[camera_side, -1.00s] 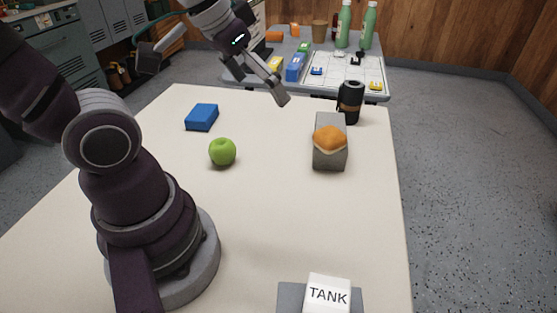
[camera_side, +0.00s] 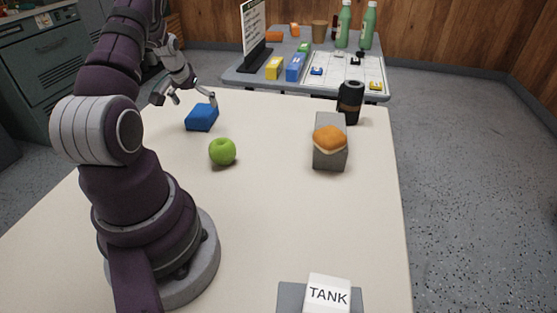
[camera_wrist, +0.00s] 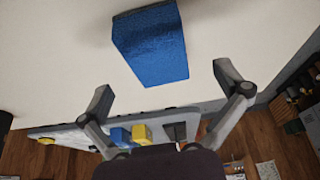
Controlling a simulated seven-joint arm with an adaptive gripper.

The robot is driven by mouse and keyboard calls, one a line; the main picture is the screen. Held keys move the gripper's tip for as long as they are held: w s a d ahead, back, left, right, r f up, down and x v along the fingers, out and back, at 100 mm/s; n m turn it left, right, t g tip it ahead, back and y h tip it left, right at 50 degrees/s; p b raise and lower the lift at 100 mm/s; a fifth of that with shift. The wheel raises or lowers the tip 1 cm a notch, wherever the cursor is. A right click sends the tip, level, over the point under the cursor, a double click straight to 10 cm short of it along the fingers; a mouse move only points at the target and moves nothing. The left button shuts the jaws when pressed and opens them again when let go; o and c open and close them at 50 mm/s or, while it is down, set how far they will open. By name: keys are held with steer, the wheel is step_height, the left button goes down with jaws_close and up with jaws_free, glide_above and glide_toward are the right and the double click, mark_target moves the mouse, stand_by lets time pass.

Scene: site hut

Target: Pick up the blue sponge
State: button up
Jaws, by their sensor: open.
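The blue sponge (camera_side: 202,118) lies on the cream table near its far left edge, to the left of and behind the green apple. My gripper (camera_side: 186,100) is open and empty, above and just behind the sponge at the table's far edge. In the wrist view the sponge (camera_wrist: 151,44) is at the top middle, ahead of my two spread fingertips (camera_wrist: 162,86). It is not between the fingers.
A green apple (camera_side: 222,152) sits in front of the sponge. A TANK sign (camera_side: 328,293) is at the front. The middle of the table (camera_side: 280,210) is clear.

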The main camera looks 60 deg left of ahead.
mark_target(201, 112)
steer(key=x, duration=0.4)
steer(key=shift+w, duration=0.15)
steer(key=shift+f, duration=0.25)
stand_by(0.4)
steer(key=c, duration=1)
